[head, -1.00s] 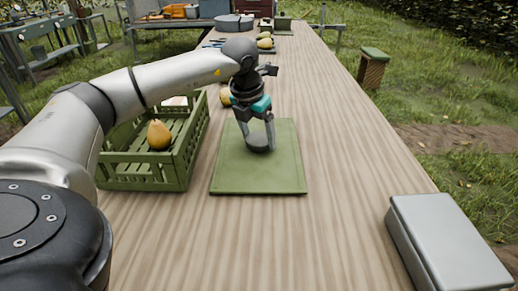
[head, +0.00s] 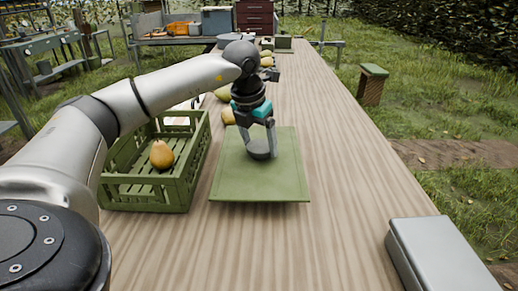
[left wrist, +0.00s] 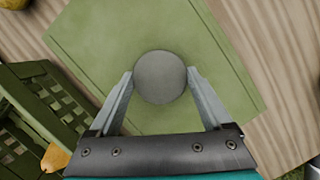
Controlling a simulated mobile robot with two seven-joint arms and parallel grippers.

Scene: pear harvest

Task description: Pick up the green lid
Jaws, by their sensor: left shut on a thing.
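The green lid (head: 235,183) is a flat square board with a round grey knob (head: 262,153) in its middle. My left gripper (head: 260,146) points down and is shut on the knob, one finger on each side. In the left wrist view the knob (left wrist: 160,77) sits between the two fingers, with the lid (left wrist: 100,35) spread out behind it. The lid is roughly level and appears raised a little above the wooden table. The table directly under the lid is hidden. My right gripper is not in view.
A green slatted crate (head: 145,191) with a pear (head: 162,154) in it stands just left of the lid. A grey metal box (head: 445,258) lies at the front right. More pears (head: 228,117) lie behind the lid. The table (head: 350,170) is clear to the right.

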